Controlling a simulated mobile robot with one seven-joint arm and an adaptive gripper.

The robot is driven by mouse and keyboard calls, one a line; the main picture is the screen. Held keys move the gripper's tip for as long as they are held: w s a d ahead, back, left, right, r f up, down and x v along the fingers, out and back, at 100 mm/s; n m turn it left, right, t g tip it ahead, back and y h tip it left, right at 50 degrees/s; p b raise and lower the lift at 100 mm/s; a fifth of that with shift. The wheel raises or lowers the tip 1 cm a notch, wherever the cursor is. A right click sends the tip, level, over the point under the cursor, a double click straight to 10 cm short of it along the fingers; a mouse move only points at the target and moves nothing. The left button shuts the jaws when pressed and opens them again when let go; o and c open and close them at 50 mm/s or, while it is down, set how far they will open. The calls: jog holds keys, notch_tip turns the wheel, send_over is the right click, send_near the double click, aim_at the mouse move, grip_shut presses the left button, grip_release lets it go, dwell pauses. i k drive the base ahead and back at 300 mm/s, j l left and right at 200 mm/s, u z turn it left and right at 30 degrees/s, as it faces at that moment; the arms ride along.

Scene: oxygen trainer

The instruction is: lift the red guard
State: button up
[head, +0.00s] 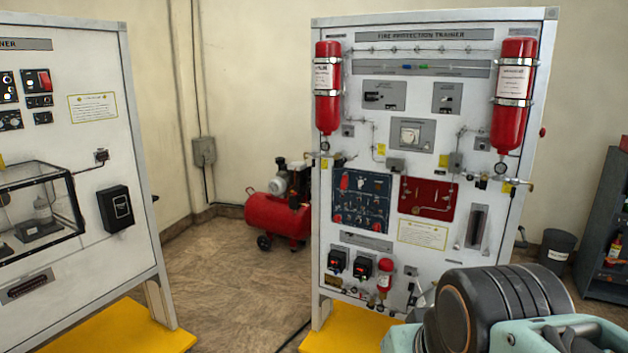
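Two small red parts could be the red guard. One is a red cover (44,80) on a dark switch plate near the top of the left trainer board (85,150). The other is a red piece (344,181) at the upper left of the blue panel (374,196) on the fire protection trainer (350,140). I cannot tell which is the guard, or whether either is raised. Links of my arm fill the lower right corner. My gripper is not in view, and nothing in view touches either board's switches.
Two red bottles, left (327,95) and right (513,95), flank the fire protection trainer. Yellow bases (140,335) stick out below the boards. A red compressor (277,214) stands behind the gap between them. A clear box (35,205) projects from the left board. The floor (215,285) between is open.

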aim_at(344, 183)
jog(key=i+j, duration=0.15)
jog(key=i, duration=0.9)
jog(key=i+j, duration=0.1)
jog(key=i, duration=0.95)
jog(key=j+u, duration=0.1)
jog(key=j, duration=0.15)
